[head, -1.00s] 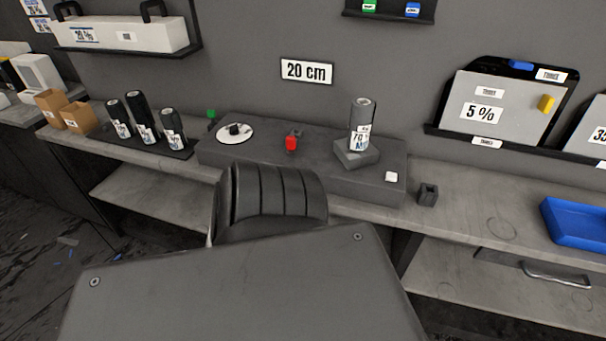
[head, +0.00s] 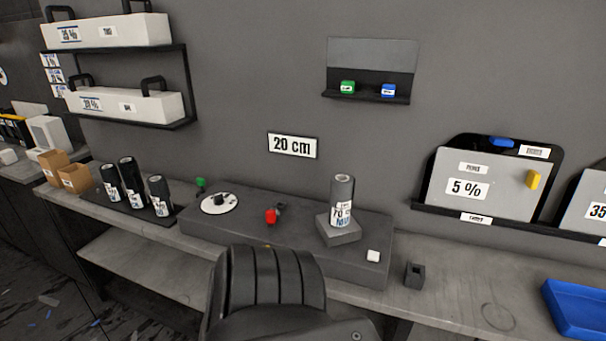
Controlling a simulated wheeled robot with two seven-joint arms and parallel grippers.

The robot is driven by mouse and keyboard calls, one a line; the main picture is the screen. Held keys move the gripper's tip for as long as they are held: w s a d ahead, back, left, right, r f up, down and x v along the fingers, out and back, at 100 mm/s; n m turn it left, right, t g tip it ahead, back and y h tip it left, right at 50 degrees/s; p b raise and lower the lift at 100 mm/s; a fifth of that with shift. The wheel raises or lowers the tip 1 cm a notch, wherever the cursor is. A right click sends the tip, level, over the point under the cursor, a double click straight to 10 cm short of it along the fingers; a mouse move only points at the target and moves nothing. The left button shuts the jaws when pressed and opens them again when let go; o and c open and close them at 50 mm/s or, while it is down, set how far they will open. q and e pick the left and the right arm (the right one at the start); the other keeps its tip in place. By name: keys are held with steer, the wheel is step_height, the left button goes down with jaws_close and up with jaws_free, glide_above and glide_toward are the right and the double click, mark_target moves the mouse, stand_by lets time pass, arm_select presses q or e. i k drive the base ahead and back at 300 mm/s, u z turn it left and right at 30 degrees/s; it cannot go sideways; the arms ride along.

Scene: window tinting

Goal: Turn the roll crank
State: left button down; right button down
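A long dark grey box-shaped device (head: 300,222) sits on the bench below the "20 cm" sign. A dark roll with a label (head: 342,200) stands upright on a square block (head: 338,231) on the device. A green knob (head: 200,183) shows behind the left end. I cannot tell for certain which part is the roll crank. Neither of my grippers is in view.
Several dark labelled rolls stand in a holder (head: 162,214) at the left, beside cardboard boxes (head: 74,178). A small dark open holder (head: 414,275) and a blue tray (head: 582,309) are at the right. The bench (head: 465,298) between them is clear.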

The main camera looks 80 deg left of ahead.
mark_target(271, 215)
steer(key=i, duration=1.4)
steer(key=u, duration=2.5)
